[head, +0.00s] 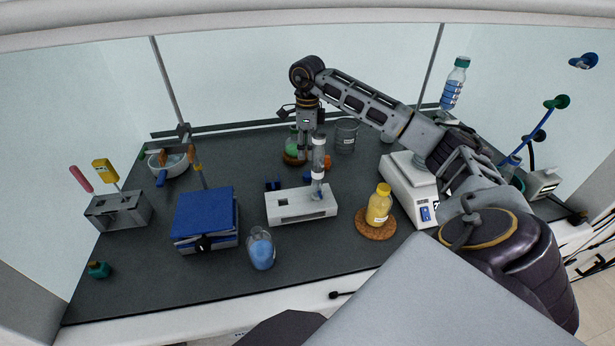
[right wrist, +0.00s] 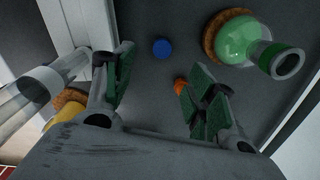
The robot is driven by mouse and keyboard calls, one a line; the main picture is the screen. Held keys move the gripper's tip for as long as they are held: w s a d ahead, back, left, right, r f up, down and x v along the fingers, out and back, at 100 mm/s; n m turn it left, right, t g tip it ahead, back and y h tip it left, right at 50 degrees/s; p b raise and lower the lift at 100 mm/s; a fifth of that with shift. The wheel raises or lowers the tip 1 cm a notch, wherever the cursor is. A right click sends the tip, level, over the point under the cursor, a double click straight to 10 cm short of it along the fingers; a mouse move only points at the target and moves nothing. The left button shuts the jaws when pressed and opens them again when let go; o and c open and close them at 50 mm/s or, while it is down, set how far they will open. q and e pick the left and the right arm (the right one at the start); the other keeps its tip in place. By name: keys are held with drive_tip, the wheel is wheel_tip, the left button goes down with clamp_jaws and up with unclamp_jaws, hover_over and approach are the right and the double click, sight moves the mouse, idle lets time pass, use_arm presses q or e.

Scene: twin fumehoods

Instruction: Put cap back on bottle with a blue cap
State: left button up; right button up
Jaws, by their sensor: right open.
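A small round blue cap (right wrist: 162,48) lies on the dark bench in the right wrist view, between and beyond my finger ends. A small blue spot in the head view (head: 306,175) looks like the same cap. My right gripper (head: 311,148) points down over the back middle of the bench; in the wrist view (right wrist: 163,68) its fingers are apart and nothing is between them. A clear bottle or tube (head: 318,175) stands by the white block, just below the gripper in the picture. I cannot tell whether it belongs to the cap. My left gripper is not in view.
A green flask (right wrist: 238,40) on a cork ring and an orange piece (right wrist: 180,87) are close to the gripper.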

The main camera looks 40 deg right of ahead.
hover_over(307, 174)
drive_tip(key=shift+s+a+f, duration=0.1)
drive_tip(key=shift+s+f, duration=0.05)
drive_tip(key=shift+f, duration=1.25)
drive_tip(key=shift+s+f, duration=0.1)
drive_tip(key=shift+f, duration=1.3)
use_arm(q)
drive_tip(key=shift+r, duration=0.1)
use_arm(e)
drive_tip(key=shift+w+f+p, duration=0.15)
drive_tip(key=shift+f+p, duration=0.3)
drive_tip(key=shift+f, duration=1.75)
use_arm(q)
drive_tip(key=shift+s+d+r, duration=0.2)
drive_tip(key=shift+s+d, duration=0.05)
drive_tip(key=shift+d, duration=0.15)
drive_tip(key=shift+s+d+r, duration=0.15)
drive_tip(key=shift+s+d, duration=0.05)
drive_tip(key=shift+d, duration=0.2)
use_arm(e)
drive_tip(key=shift+f, duration=0.4)
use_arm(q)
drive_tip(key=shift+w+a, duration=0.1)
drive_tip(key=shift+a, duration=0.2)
